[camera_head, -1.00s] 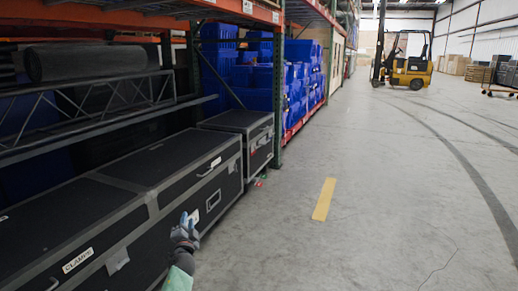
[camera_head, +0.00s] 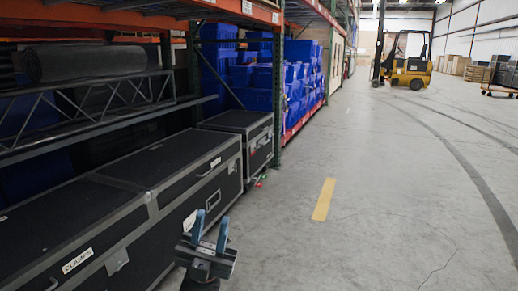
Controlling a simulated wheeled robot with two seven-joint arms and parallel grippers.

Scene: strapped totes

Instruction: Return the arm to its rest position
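My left gripper (camera_head: 210,228) shows at the bottom of the head view, left of centre. Its two blue fingers point up and stand apart with a gap between them. Nothing shows between them. It appears in front of the side of a long black case, and I cannot tell how near it is to that case. My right gripper is not in view.
Black cases with grey edges (camera_head: 150,203) line the left under a steel rack. Blue bins (camera_head: 263,77) are stacked behind them. A yellow forklift (camera_head: 407,68) stands far back. The grey concrete floor (camera_head: 400,190) on the right is clear.

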